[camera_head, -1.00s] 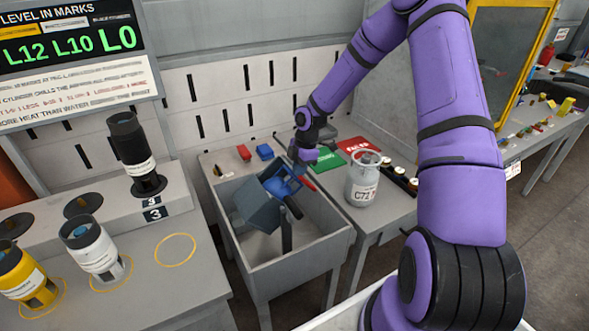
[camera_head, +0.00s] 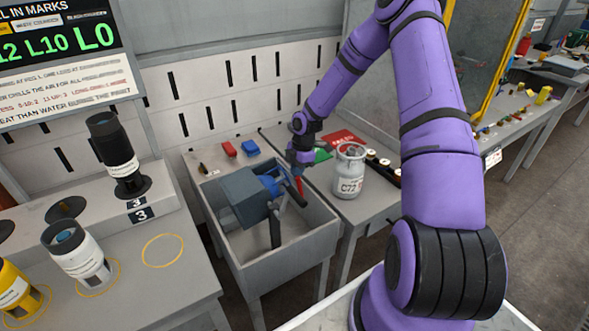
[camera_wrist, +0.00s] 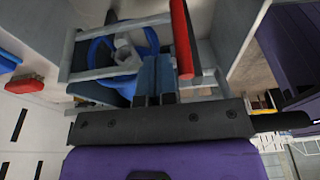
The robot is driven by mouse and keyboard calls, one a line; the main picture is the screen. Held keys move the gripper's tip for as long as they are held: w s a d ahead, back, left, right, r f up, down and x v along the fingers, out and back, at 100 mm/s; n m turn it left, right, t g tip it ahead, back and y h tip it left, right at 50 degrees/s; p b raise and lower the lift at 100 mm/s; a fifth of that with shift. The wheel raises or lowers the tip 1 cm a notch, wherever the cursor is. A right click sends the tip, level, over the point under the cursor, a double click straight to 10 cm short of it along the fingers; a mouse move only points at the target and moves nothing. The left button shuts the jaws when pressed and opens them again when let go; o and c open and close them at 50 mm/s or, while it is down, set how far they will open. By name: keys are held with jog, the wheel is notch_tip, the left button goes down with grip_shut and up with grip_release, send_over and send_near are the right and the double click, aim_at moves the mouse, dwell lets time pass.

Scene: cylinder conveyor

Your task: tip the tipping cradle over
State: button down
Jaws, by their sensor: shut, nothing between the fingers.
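The tipping cradle (camera_head: 243,194) is a grey box with a blue ring at its right end, held on a dark post inside a grey open basin. It lies nearly on its side, its blue end facing right. A red handle bar (camera_head: 299,186) stands at that end. My gripper (camera_head: 297,170) is at the blue end, next to the red bar. In the wrist view, the shut blue fingers (camera_wrist: 156,75) are beside the red bar (camera_wrist: 182,38) and in front of the blue ring (camera_wrist: 97,50). I cannot tell whether they touch the cradle.
A grey canister marked C72 (camera_head: 349,172) stands close right of the basin (camera_head: 300,238). Red and blue blocks (camera_head: 229,149) lie behind it. A left bench holds black, white (camera_head: 77,251) and yellow cylinders. A screen (camera_head: 67,60) hangs at upper left.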

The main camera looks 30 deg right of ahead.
jog(key=shift+d+f, duration=0.35)
jog(key=shift+f, duration=0.15)
dwell(0.5)
